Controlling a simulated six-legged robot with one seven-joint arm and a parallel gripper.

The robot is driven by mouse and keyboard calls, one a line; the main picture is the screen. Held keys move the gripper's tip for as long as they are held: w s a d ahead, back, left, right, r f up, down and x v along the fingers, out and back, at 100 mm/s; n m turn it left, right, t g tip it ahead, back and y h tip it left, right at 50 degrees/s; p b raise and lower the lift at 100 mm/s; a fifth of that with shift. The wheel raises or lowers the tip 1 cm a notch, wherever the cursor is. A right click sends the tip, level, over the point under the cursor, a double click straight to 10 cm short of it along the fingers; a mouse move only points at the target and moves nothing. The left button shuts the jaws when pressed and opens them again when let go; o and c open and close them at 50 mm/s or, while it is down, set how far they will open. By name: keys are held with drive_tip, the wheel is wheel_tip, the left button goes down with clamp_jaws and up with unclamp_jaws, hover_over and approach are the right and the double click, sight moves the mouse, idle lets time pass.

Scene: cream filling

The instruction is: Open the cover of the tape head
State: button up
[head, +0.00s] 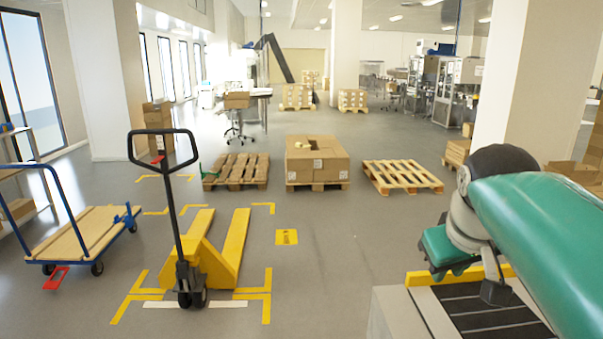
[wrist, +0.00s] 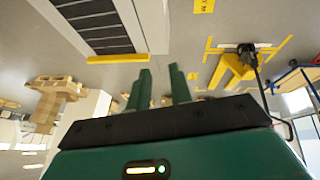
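My gripper (wrist: 160,88) shows in the wrist view as two green fingers standing apart with nothing between them. In the head view my green arm comes in from the right and bends down over a pale machine or conveyor with dark slats (head: 484,312) and a yellow bar along its far edge. The slatted surface also shows in the wrist view (wrist: 98,22), where the picture appears upside down. I cannot make out a tape head or its cover in either view. My gripper touches nothing that I can see.
A yellow pallet jack (head: 222,262) stands left of centre, with a blue-handled flatbed cart (head: 80,238) further left. Wooden pallets (head: 402,177) and stacked cartons (head: 317,160) lie ahead. Large pillars (head: 525,85) stand on both sides. The grey floor between the jack and the machine is clear.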

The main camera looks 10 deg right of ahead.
drive_tip(key=s+a+f+y, duration=0.1)
drive_tip(key=s+a+f, duration=0.1)
drive_tip(key=a+f, duration=0.4)
drive_tip(key=shift+s+a+f, duration=0.2)
drive_tip(key=shift+s+a, duration=0.1)
drive_tip(key=shift+a, duration=0.6)
drive_tip(key=shift+y, duration=0.6)
drive_tip(key=s+a+f, duration=0.1)
drive_tip(key=a+f, duration=0.1)
drive_tip(key=s+a+f, duration=0.1)
drive_tip(key=a+f, duration=0.1)
drive_tip(key=f, duration=0.1)
drive_tip(key=s+a+f, duration=0.2)
drive_tip(key=shift+a+f, duration=0.1)
drive_tip(key=shift+f, duration=0.15)
drive_tip(key=c, duration=0.4)
drive_tip(key=shift+f, duration=0.1)
clamp_jaws()
drive_tip(key=shift+f, duration=0.1)
